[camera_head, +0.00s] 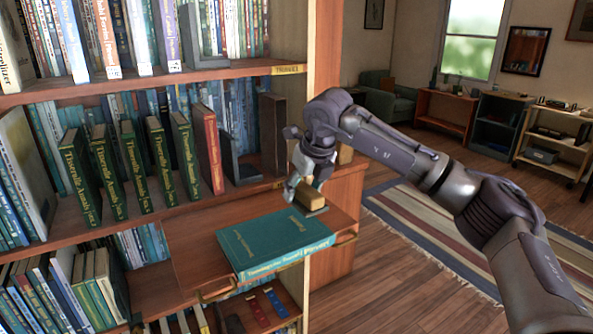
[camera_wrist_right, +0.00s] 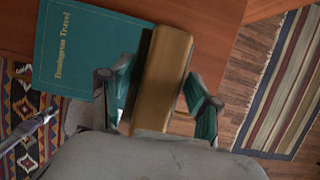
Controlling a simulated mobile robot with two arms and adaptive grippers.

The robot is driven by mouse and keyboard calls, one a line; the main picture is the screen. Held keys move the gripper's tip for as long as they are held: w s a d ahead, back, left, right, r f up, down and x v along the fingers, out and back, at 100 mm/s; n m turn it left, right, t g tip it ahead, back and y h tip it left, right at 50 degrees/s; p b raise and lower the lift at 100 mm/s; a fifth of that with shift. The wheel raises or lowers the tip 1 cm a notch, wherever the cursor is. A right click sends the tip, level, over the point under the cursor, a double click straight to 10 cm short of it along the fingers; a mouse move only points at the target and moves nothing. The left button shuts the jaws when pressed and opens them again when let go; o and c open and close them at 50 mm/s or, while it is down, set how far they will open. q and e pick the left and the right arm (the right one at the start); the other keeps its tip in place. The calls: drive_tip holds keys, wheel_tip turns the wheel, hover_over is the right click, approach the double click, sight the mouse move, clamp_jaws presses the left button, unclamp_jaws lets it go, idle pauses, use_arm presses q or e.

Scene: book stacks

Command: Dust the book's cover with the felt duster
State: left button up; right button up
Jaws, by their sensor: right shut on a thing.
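The teal book (camera_head: 272,243) lies flat, cover up, on a pull-out wooden shelf (camera_head: 190,250). Its cover also shows in the right wrist view (camera_wrist_right: 90,50), left of the duster. The felt duster (camera_head: 311,194) is a wooden block with a grey pad below it. My right gripper (camera_head: 303,183) is shut on the duster, beyond the book's far right corner in the head view. In the right wrist view the block (camera_wrist_right: 163,80) sits between the fingers. I cannot tell whether the pad touches the shelf. My left gripper does not show clearly in either view.
Bookshelves with green books (camera_head: 132,160), a red book (camera_head: 208,150) and a dark bookend (camera_head: 238,165) stand behind and left of the pull-out shelf. A striped rug (camera_head: 440,235) lies on the floor to the right. The book's cover is clear.

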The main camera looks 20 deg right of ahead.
drive_tip(key=shift+r+p, duration=0.45)
drive_tip(key=shift+r, duration=0.5)
drive_tip(key=shift+a+r, duration=0.1)
drive_tip(key=shift+r, duration=0.15)
drive_tip(key=shift+f, duration=0.1)
